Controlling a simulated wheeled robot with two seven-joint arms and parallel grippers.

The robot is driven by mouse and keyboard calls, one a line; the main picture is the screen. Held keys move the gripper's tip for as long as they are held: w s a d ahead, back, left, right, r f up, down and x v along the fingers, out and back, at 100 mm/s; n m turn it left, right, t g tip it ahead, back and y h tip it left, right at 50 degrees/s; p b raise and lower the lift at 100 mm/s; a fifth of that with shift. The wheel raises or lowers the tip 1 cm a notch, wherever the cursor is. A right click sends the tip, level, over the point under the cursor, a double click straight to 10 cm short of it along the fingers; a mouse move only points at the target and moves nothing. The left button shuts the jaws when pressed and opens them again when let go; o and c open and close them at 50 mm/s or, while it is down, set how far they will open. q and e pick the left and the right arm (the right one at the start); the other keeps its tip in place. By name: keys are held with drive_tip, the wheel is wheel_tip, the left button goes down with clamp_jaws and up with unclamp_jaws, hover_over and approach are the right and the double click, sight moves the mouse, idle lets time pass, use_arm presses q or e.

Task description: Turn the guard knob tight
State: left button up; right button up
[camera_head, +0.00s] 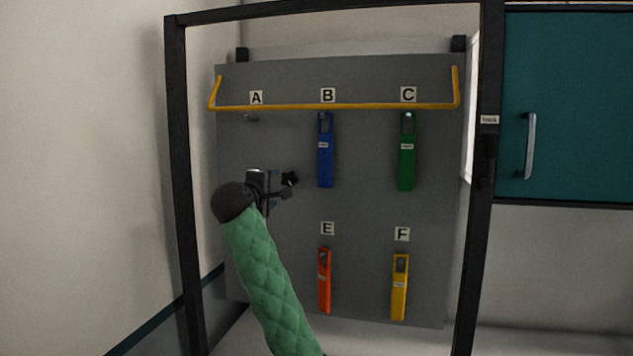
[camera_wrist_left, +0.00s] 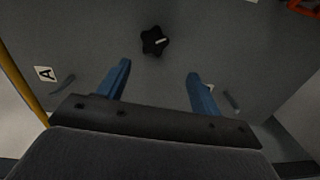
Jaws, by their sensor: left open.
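The guard knob (camera_wrist_left: 155,41) is a black star-shaped knob with a pale mark on the grey board. In the head view it appears as a small dark shape (camera_head: 290,179) at the left of the board, just beside my left gripper (camera_head: 276,188). In the left wrist view my left gripper (camera_wrist_left: 159,70) is open and empty, with its two blue fingers apart. The knob lies beyond the fingertips, roughly in line with the gap, and no contact shows. A yellow guard bar (camera_head: 335,106) crosses the board's upper part. My right gripper is not in view.
The grey board (camera_head: 365,220) carries blue (camera_head: 325,155), green (camera_head: 407,155), orange (camera_head: 324,285) and yellow (camera_head: 400,290) tags. The peg under A (camera_head: 252,118) is bare. A dark frame (camera_head: 180,150) surrounds the board. A teal cabinet (camera_head: 580,110) is at the right.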

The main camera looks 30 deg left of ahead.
sight(288, 180)
use_arm(q)
drive_tip(key=w+n, duration=0.1)
drive_tip(key=n, duration=0.1)
drive_tip(key=w+n+p, duration=0.1)
drive_tip(key=n, duration=0.1)
drive_tip(key=w+r+n+p, duration=0.1)
drive_tip(key=w+n, duration=0.1)
drive_tip(key=n, duration=0.1)
drive_tip(key=shift+d+t, duration=0.2)
drive_tip(key=shift+t, duration=0.1)
drive_tip(key=p+x, duration=0.2)
drive_tip(key=x, duration=0.2)
drive_tip(key=shift+w+f, duration=0.1)
drive_tip(key=shift+w, duration=0.05)
drive_tip(key=shift+w+a+f+p, duration=0.1)
drive_tip(key=shift+w+a+p, duration=0.05)
drive_tip(key=shift+w+p, duration=0.2)
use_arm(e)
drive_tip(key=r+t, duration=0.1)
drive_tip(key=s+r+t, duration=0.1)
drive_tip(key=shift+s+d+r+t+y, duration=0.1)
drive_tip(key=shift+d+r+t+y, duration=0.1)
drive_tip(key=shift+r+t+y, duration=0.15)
